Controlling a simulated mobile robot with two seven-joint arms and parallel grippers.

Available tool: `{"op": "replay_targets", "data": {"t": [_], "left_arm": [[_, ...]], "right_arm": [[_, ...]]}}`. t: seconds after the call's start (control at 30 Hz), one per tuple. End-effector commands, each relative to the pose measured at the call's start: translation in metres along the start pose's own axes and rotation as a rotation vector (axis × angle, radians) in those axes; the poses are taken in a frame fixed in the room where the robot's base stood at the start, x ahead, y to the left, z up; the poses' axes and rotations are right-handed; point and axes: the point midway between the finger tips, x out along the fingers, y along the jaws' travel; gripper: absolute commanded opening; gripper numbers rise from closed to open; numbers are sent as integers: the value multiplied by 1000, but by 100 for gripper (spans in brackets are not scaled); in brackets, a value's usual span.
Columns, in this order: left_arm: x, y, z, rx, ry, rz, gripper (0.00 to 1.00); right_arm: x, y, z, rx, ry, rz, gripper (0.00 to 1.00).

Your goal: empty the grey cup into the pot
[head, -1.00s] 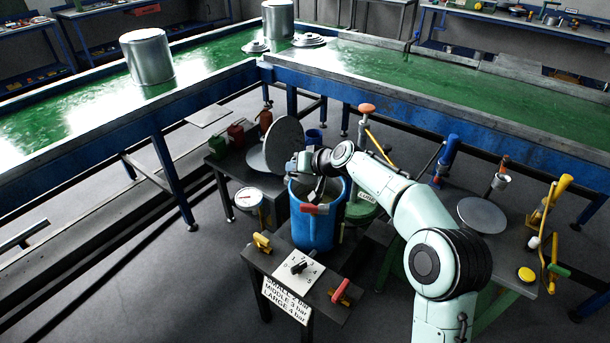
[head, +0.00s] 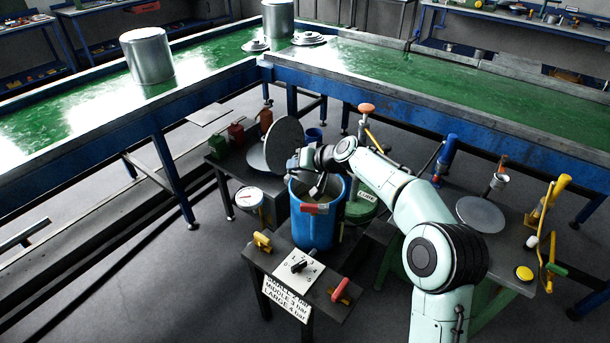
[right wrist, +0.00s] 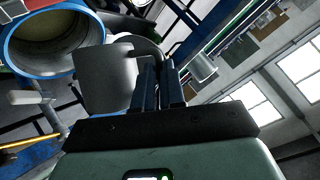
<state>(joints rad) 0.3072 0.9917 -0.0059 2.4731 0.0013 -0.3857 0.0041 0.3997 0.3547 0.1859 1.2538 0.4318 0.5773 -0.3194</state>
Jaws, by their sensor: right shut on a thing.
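The blue pot (head: 312,228) stands open at the centre of the head view, with a round grey lid (head: 287,143) upright behind it. The pot's open mouth (right wrist: 48,38) lies at the upper left of that view, close to the cup. The cup's inside and contents are hidden from me. My left gripper is in neither view.
A dark bench with a switch panel (head: 298,266) and a red handle (head: 341,288) stands in front of the pot. A white dial gauge (head: 249,198) is on its left. A bench at right holds a round grey plate (head: 481,214) and a yellow lever (head: 556,196).

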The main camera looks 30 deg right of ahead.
Motion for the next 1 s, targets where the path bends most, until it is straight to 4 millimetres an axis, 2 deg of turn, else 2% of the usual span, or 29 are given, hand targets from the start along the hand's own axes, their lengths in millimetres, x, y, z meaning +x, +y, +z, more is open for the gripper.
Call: {"op": "replay_targets", "data": {"t": [1.0], "left_arm": [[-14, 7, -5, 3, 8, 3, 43]], "right_arm": [[-5, -2, -8, 56, -31, -26, 0]]}}
